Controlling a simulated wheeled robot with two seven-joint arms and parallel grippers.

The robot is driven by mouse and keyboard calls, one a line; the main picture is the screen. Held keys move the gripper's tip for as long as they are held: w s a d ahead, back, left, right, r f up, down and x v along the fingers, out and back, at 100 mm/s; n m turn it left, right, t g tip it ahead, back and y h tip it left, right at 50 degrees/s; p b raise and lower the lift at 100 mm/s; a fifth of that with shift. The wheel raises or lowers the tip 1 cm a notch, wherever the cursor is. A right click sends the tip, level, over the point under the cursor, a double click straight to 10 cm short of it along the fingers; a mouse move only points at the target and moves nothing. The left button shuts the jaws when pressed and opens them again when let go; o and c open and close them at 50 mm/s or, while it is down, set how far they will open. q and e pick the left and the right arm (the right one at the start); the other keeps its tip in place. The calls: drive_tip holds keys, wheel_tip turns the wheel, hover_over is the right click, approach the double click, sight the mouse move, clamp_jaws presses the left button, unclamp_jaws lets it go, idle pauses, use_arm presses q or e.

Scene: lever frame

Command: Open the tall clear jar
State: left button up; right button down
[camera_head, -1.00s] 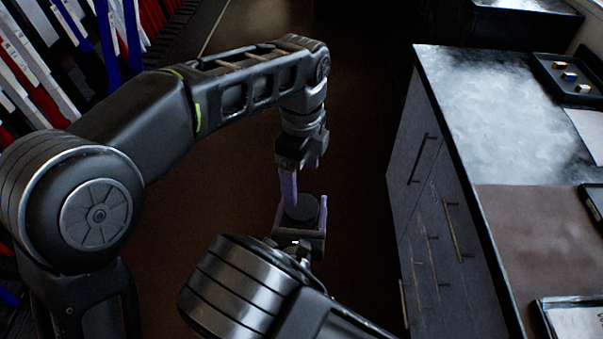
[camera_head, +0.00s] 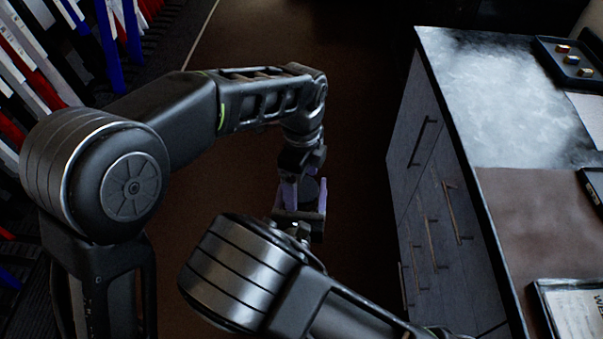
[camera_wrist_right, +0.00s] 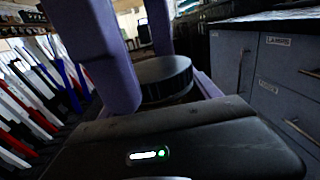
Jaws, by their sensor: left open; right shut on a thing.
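The jar's round dark lid (camera_head: 309,189) shows between the grippers in the head view; it shows larger in the right wrist view (camera_wrist_right: 166,76). The clear body is almost wholly hidden below it. My right gripper (camera_head: 300,212) is shut on the jar and holds it upright, above the floor. My left gripper (camera_head: 304,186) comes down from above, open, its purple fingers at the lid. In the right wrist view, one left finger (camera_wrist_right: 104,55) is near the lid's left side and the other (camera_wrist_right: 160,27) is behind it. I cannot tell whether they touch the lid.
A counter (camera_head: 500,110) with drawers stands to the right, bearing a dark tray (camera_head: 566,60) with small blocks and a framed sheet (camera_head: 575,310).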

use_arm(q)
drive_tip(key=shift+c, duration=0.5)
drive_tip(key=c, duration=1.4)
drive_tip(key=shift+o, duration=0.2)
drive_tip(key=n, duration=1.3)
drive_tip(key=shift+r, duration=0.1)
drive_tip(key=n, duration=0.5)
drive_tip(key=shift+n, duration=0.3)
drive_tip(key=n, duration=0.7)
drive_tip(key=shift+n, duration=0.3)
drive_tip(key=shift+r, duration=0.15)
